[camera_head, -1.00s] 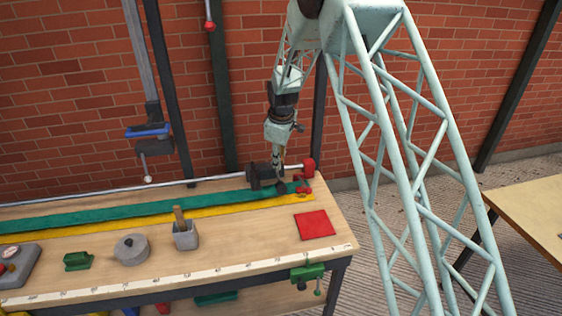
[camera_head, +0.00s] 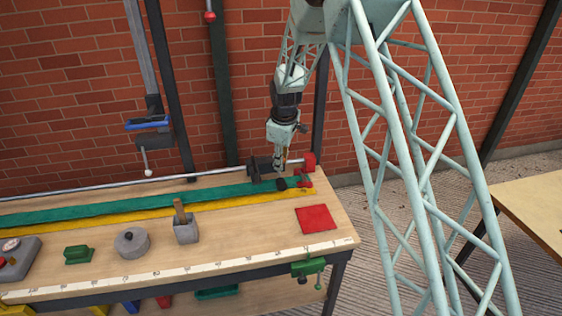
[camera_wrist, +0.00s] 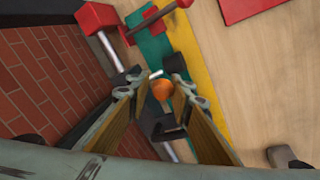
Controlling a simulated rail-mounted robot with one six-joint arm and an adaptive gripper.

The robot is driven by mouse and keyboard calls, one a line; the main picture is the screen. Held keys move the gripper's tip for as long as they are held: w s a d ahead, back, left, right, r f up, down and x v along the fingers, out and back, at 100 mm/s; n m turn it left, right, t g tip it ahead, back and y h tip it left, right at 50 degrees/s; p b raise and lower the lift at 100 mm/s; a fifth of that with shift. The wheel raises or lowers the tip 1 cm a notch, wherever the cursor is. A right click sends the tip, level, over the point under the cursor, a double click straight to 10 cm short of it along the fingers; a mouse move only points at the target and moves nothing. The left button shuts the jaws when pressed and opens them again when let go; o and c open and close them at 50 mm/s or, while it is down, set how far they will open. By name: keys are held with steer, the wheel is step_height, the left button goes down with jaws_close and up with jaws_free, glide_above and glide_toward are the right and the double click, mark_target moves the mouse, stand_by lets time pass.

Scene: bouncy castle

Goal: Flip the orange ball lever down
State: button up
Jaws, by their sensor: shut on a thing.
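The orange ball (camera_wrist: 162,90) shows in the wrist view between the two fingertips of my gripper (camera_wrist: 159,84). The fingers are shut on it, with a short pale rod end beside it. The lever's own arm is mostly hidden by the fingers. In the head view my gripper (camera_head: 280,164) points down at the far right end of the bench, beside a black clamp part (camera_head: 257,168) on the long metal bar. The orange ball cannot be made out in the head view.
The bar clamp's red end (camera_head: 309,161) is close right of my gripper. Green (camera_head: 150,203) and yellow (camera_head: 120,220) strips run along the bench (camera_head: 260,240). A red square (camera_head: 316,218) lies near the right edge. The brick wall (camera_head: 90,110) stands behind.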

steer(key=o, duration=0.9)
steer(key=shift+s+f, duration=0.3)
steer(key=shift+f, duration=0.2)
steer(key=shift+o, duration=0.6)
steer(key=shift+w+r, duration=0.25)
steer(key=shift+r, duration=0.1)
steer(key=v, duration=1.1)
steer(key=shift+r, duration=0.35)
steer(key=shift+a, duration=0.1)
